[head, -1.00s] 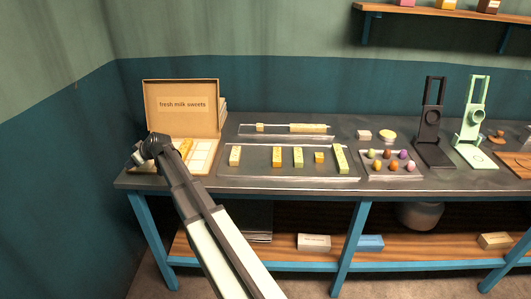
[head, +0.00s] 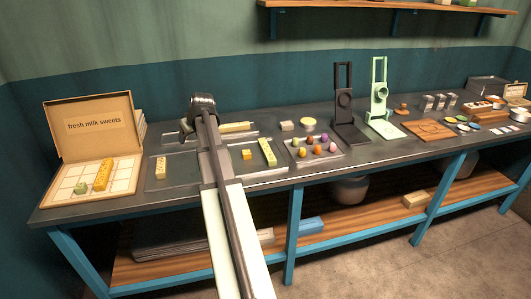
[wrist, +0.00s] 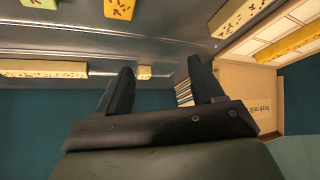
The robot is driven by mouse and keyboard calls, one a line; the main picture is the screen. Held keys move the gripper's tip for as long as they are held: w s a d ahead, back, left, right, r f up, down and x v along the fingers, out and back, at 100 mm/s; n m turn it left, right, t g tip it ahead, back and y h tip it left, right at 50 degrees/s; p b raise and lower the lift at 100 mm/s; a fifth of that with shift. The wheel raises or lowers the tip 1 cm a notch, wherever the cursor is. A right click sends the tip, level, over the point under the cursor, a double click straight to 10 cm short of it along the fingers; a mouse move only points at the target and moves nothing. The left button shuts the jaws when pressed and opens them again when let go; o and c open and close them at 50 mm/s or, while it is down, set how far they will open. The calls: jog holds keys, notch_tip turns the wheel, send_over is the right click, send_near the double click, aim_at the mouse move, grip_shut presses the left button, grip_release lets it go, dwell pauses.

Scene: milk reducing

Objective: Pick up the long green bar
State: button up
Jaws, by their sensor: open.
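The long green bar (head: 267,152) is yellow-green and lies at the right end of the front tray (head: 180,183) in the head view.
My arm hides the tray's middle. The open sweets box (head: 75,183) is at left; a tray of coloured balls (head: 338,155) is at right.

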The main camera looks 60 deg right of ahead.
jog(key=s+d+r+m+g+h, duration=0.1)
jog(key=s+d+r+m, duration=0.15)
jog(key=s+d, duration=0.75)
jog(key=m+g, duration=0.2)
jog(key=m, duration=0.1)
send_near(267, 149)
jog(key=shift+x, duration=4.45)
jog(key=shift+w+d, duration=0.1)
jog(key=shift+c, duration=0.5)
grip_shut()
